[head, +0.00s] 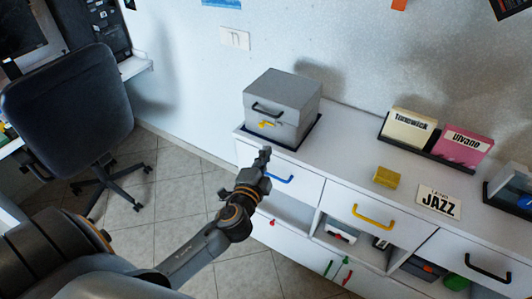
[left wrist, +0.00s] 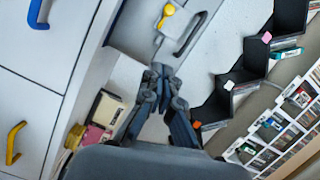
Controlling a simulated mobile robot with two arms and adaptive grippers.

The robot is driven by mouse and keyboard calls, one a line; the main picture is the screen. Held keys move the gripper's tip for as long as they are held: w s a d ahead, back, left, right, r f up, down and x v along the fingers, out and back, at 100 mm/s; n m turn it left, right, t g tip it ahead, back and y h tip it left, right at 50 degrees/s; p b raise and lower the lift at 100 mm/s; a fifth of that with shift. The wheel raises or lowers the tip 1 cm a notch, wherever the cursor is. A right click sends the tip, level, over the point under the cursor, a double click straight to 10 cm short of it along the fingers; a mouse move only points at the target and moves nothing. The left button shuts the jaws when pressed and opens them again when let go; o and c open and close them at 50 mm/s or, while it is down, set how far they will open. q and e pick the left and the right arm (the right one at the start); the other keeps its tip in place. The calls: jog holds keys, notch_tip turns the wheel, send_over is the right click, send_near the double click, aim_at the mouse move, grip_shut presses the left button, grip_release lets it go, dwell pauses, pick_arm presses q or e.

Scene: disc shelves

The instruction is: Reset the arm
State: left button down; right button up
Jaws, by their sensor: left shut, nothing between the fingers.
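My left arm reaches in from the lower left in the head view. Its gripper (head: 265,154) is shut and empty, in front of the white cabinet's left end near the blue-handled drawer (head: 285,176). In the left wrist view the fingertips (left wrist: 160,72) are together with nothing between them. A grey box (head: 282,106) with a dark handle and a yellow key (head: 266,125) sits on the cabinet top, beyond the gripper; its front also shows in the left wrist view (left wrist: 150,35). My right gripper is not in view.
A yellow-handled drawer (head: 370,214) is shut. A dark chair (head: 70,105) stands at left. Tiled floor between is clear.

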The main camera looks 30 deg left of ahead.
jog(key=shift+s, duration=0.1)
pick_arm(q)
jog(key=s+f+n+g+h, duration=0.1)
jog(key=s+f+g, duration=0.25)
jog(key=f, duration=0.75)
jog(key=s+f+n+g+h, duration=0.15)
jog(key=s+f, duration=0.25)
jog(key=f, duration=0.8)
jog(key=s+f+n+g, duration=0.1)
jog(key=s+f+g, duration=0.25)
jog(key=f, duration=0.75)
jog(key=s+d+f+n+g, duration=0.1)
jog(key=s+f+n+g, duration=0.1)
jog(key=s+f, duration=0.4)
jog(key=s+d+f+n+g+h, duration=0.1)
jog(key=s+f, duration=0.6)
jog(key=s, duration=0.9)
jog(key=s+d+f+n+g, duration=0.3)
jog(key=s+f, duration=0.3)
jog(key=s, duration=0.5)
jog(key=shift+d+f+g+h, duration=0.15)
jog(key=shift+g+h, duration=0.2)
jog(key=shift+g, duration=0.2)
jog(key=shift+n, duration=0.25)
